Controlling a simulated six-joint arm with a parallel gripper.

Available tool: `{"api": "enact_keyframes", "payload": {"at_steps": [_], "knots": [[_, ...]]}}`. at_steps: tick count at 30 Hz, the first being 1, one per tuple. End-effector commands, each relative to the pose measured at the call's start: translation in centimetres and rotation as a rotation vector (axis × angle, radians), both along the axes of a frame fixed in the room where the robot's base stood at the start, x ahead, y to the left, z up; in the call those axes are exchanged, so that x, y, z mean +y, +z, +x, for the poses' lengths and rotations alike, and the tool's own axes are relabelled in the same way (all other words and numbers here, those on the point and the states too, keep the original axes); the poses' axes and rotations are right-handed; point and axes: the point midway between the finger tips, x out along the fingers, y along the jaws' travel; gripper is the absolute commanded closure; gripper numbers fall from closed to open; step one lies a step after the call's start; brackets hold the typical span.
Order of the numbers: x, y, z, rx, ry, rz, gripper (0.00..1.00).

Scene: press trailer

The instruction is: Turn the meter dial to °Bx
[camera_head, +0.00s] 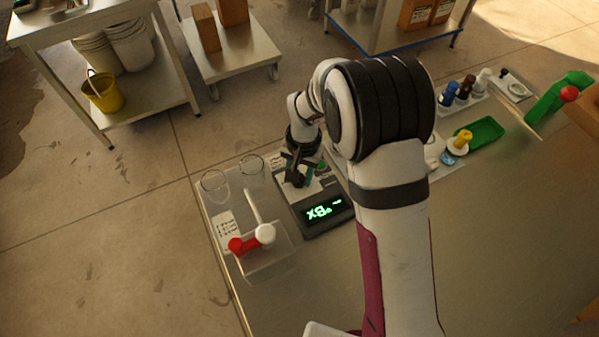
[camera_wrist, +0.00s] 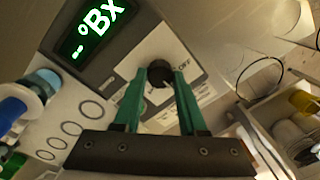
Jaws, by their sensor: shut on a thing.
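The meter (camera_head: 325,228) is a dark grey box with a pale top plate on the steel table. Its lit display (camera_head: 328,211) reads a dash and °Bx in green. The display also shows in the wrist view (camera_wrist: 97,27), tilted, with the same °Bx. The black dial (camera_wrist: 159,72) sits on the pale plate, with OFF printed beside it. My gripper (camera_wrist: 159,78) has its two green fingers shut on the dial, one on each side. In the head view my gripper (camera_head: 297,178) is over the meter and hides most of the dial.
Left of the meter are two clear glasses (camera_head: 214,183), a printed card (camera_head: 226,228) and a clear tray (camera_head: 268,262) with red and white tools. To the right are a green tray (camera_head: 479,133) and several small bottles (camera_head: 448,93). The table's front right is clear.

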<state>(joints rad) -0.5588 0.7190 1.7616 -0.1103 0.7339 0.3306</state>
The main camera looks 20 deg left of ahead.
Motion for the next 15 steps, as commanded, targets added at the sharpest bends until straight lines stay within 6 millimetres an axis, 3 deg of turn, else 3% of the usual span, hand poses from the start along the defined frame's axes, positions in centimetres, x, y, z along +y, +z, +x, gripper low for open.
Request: {"api": "enact_keyframes", "payload": {"at_steps": [15], "knots": [[0.02, 0.08, 0.0, -0.001, -0.043, 0.001, 1.0]]}}
